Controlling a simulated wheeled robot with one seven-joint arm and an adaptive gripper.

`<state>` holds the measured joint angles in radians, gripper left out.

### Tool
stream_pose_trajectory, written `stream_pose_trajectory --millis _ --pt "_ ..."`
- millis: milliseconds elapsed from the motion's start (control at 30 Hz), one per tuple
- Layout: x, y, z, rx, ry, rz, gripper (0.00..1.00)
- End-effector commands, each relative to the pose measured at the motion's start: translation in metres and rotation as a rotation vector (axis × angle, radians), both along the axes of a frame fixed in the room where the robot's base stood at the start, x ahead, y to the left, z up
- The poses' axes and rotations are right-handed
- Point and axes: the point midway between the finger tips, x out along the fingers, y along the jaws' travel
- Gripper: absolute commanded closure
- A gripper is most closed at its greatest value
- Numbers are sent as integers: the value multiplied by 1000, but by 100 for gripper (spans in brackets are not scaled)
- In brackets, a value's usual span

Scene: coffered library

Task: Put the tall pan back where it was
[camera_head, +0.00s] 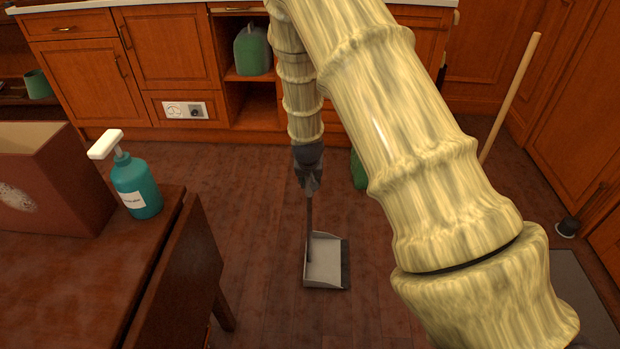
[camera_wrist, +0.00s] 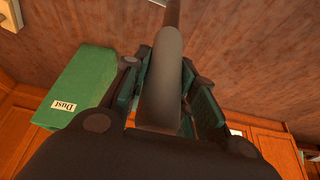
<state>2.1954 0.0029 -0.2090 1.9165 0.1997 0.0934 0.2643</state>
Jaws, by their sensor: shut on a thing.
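The tall pan is a grey dustpan (camera_head: 326,262) with a long dark upright handle (camera_head: 309,222), in the middle of the head view. My gripper (camera_head: 309,186) is shut on the upper part of that handle, above the pan. The pan is low over or on the floor; I cannot tell if it touches. In the wrist view the handle (camera_wrist: 165,85) runs between the fingers of my gripper (camera_wrist: 166,72), and the pan itself is out of sight.
A green bin labelled "Dust" (camera_wrist: 88,82) stands near my gripper. Wooden cabinets (camera_head: 165,50) line the back. A table (camera_head: 95,270) with a teal pump bottle (camera_head: 136,187) and a box (camera_head: 50,180) is at left. A pale pole (camera_head: 512,95) leans at right. Floor around the pan is clear.

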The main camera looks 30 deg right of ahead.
Motion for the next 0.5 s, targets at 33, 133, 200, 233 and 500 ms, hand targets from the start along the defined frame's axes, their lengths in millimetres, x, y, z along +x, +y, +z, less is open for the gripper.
stream_pose_trajectory --millis 33,133,200,233,500 --pt "0 0 -8 -1 -1 0 100" --pt "1 0 -15 -1 -2 1 100" --pt "1 0 -16 -1 -3 0 100" --pt "1 0 -15 -1 -3 0 100" --pt "1 0 -17 0 -2 0 100"
